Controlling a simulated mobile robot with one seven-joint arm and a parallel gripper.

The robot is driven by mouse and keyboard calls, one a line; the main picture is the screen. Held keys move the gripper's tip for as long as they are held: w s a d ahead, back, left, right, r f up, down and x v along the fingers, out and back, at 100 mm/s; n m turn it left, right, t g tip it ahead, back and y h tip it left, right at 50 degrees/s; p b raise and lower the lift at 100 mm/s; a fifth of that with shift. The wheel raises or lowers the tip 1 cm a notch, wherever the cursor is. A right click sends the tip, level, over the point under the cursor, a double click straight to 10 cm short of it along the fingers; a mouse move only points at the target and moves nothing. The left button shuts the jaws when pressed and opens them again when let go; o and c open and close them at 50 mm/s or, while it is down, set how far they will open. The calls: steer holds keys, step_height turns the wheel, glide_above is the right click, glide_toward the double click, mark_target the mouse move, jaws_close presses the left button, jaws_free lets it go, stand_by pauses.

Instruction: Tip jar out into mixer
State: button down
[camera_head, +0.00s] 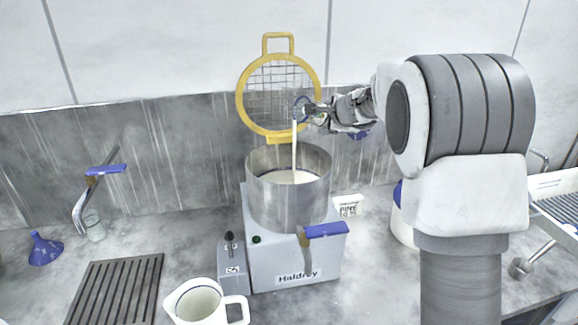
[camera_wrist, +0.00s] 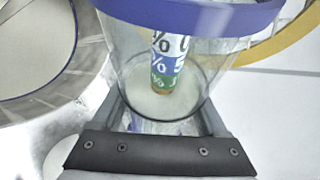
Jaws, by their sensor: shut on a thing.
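My gripper (camera_head: 318,112) is shut on a clear jar with a blue rim (camera_wrist: 190,18), held tilted above the mixer. In the head view the jar (camera_head: 301,108) is small and partly hidden by my gripper. A white stream (camera_head: 294,150) falls from it into the steel bowl of the mixer (camera_head: 288,203), where white liquid (camera_head: 292,176) lies. In the wrist view my gripper (camera_wrist: 165,118) clasps the jar's sides, and some white stuff (camera_wrist: 155,104) shows at the jar's bottom. A strip marked with percent signs shows through the glass. The mixer bowl (camera_wrist: 88,75) with white liquid is at left.
A yellow-framed mesh guard (camera_head: 242,97) stands up behind the bowl. A white jug (camera_head: 182,302) is in front at left. A slatted dark board (camera_head: 118,290), a blue funnel (camera_head: 44,250) and a small glass (camera_head: 94,226) are further left.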

step_height(320, 180, down, 2)
steer(key=b, duration=0.3)
steer(key=shift+f+t+b, duration=0.15)
steer(key=shift+t+b, duration=0.15)
steer(key=shift+s+a+n+t+h+b, duration=0.25)
steer(key=shift+a+n+h+b, duration=0.3)
steer(key=shift+b, duration=0.95)
stand_by(0.7)
steer(key=shift+n+t+h+b, duration=0.5)
steer(key=shift+n+b, duration=0.45)
steer(key=shift+b, duration=1.3)
stand_by(0.6)
